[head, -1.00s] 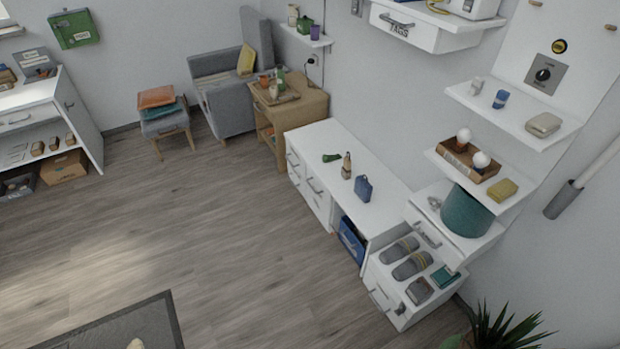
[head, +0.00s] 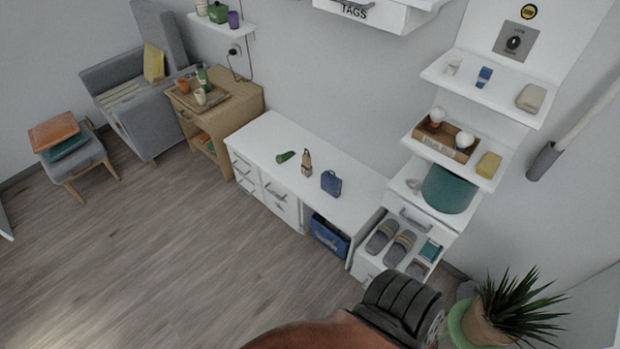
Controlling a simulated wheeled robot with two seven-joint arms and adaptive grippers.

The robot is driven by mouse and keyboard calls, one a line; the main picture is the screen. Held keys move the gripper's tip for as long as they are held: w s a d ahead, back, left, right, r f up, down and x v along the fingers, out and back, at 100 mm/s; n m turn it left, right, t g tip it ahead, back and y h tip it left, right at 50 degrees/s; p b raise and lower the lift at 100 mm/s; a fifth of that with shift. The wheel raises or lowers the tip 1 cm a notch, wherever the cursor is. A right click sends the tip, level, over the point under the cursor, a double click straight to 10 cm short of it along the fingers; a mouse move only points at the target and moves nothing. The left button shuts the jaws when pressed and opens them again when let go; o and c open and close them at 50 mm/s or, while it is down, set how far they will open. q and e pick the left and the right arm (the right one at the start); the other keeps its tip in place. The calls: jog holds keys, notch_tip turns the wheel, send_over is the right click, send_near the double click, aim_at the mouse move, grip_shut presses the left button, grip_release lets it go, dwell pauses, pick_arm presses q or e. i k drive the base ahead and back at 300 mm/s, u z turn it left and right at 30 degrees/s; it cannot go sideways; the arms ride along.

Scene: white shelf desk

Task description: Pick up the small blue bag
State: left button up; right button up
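The small blue bag (head: 331,183) stands upright on the white low desk top (head: 355,208), towards its right part. It has a small handle on top. A small bottle-like item with a tan body and dark neck (head: 307,162) stands just left of it, and a green item (head: 285,157) lies further left. Neither of my grippers shows in the head view. Nothing touches the bag.
A blue bin (head: 329,236) sits in the open bay under the desk. Right of it are an open drawer with grey slippers (head: 383,237), a teal pot (head: 447,190) and wall shelves. A potted plant (head: 500,310) stands at lower right. The floor (head: 180,260) in front is clear.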

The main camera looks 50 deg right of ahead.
aim_at(331, 184)
jog(key=z, duration=0.25)
jog(key=i, duration=0.75)
jog(key=z, duration=1.2)
jog(key=i, duration=0.6)
jog(key=z, duration=0.6)
